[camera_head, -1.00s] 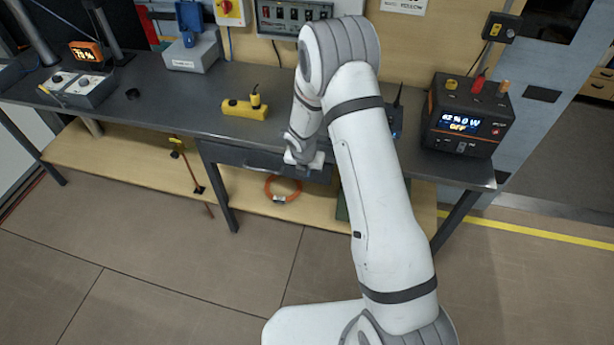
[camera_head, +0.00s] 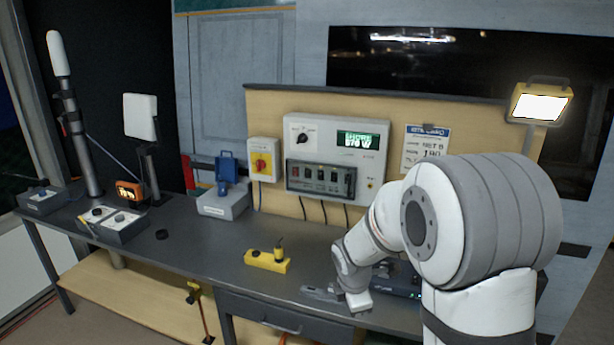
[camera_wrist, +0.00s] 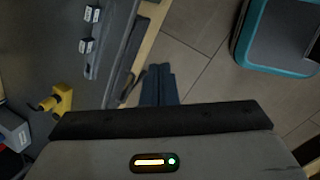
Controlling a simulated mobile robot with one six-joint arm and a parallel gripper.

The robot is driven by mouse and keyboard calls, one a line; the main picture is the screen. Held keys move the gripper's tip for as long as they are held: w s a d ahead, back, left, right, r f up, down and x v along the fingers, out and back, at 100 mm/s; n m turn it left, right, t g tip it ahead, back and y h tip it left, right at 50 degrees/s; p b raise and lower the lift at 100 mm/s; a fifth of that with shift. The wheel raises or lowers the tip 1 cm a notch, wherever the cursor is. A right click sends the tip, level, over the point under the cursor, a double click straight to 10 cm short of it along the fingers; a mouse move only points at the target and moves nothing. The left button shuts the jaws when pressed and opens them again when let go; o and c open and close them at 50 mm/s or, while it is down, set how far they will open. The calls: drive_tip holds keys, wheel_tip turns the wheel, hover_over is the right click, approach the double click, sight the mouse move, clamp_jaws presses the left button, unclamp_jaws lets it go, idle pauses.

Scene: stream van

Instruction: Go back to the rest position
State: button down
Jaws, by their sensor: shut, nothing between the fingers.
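My gripper (camera_head: 322,293) shows in the head view as a small grey shape at the end of my white arm. It is over the front right part of the workbench (camera_head: 205,262), close above the bench top. I cannot tell the exact gap. In the wrist view its two dark fingers (camera_wrist: 158,86) lie together, shut, with nothing seen between them. They point past the bench's front edge, with floor and the light lower shelf behind them.
A yellow block (camera_head: 267,260) stands left of my gripper. A power panel (camera_head: 335,160), a yellow switch box (camera_head: 263,160) and a grey box with a blue top (camera_head: 223,200) are behind. A teal-edged case (camera_wrist: 280,35) is on the floor. The bench middle is mostly clear.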

drive_tip(key=s+d+r+m, duration=0.1)
drive_tip(key=s+r+m, duration=0.3)
drive_tip(key=s+m, duration=0.2)
drive_tip(key=s+d+r+m+y, duration=0.1)
drive_tip(key=s+r+m, duration=0.4)
drive_tip(key=s+m, duration=0.2)
drive_tip(key=s+d+r+m, duration=0.1)
drive_tip(key=s+r+m, duration=0.4)
drive_tip(key=s, duration=0.5)
drive_tip(key=shift+s+d+m, duration=0.2)
drive_tip(key=shift+d+m, duration=0.15)
drive_tip(key=shift+m, duration=0.75)
